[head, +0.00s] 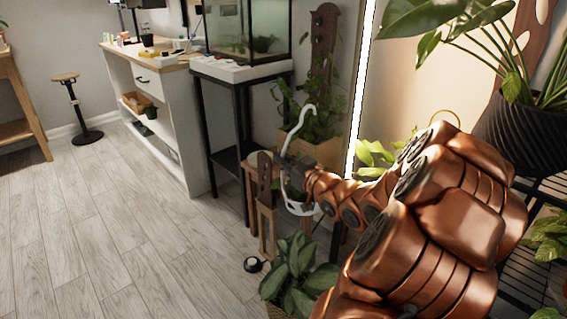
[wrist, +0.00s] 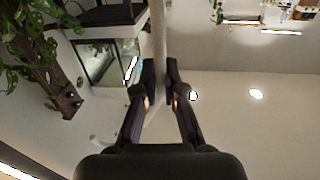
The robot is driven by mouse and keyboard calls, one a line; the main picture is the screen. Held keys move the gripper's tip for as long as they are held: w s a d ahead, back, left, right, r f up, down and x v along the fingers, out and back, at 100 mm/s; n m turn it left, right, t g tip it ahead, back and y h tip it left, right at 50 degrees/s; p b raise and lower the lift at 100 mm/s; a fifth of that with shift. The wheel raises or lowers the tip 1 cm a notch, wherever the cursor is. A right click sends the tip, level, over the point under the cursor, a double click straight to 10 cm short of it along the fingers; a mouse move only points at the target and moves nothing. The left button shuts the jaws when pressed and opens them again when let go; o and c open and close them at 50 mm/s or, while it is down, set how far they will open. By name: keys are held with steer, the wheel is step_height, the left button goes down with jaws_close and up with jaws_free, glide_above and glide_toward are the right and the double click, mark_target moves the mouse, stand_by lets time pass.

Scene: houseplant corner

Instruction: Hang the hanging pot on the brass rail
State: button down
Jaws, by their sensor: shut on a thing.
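The hanging pot has a tall white hanger (head: 284,139) with an open hook at its top. My gripper (head: 291,164) is shut on the hanger's stem below the hook and holds the pot up off the floor. In the wrist view my fingers (wrist: 160,82) stand either side of the pale hanger stem (wrist: 159,35). I cannot make out the brass rail in either view.
A glass tank (head: 248,30) stands on a black stand (head: 241,82) behind. A leafy plant (head: 292,266) is on the floor below the gripper. A wooden plant box (head: 328,152) and a dark pot (head: 520,128) on a rack are nearby.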

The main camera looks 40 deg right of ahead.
steer(key=shift+s+a+r+b, duration=0.1)
steer(key=shift+s+a+b, duration=0.1)
steer(key=shift+a+b, duration=0.15)
steer(key=s+d+p, duration=0.1)
steer(key=p, duration=0.1)
steer(key=s+n+y+p, duration=0.1)
steer(key=p, duration=0.2)
steer(key=shift+s+d+r+y, duration=0.2)
steer(key=shift+d+y, duration=0.1)
steer(key=shift+d, duration=0.05)
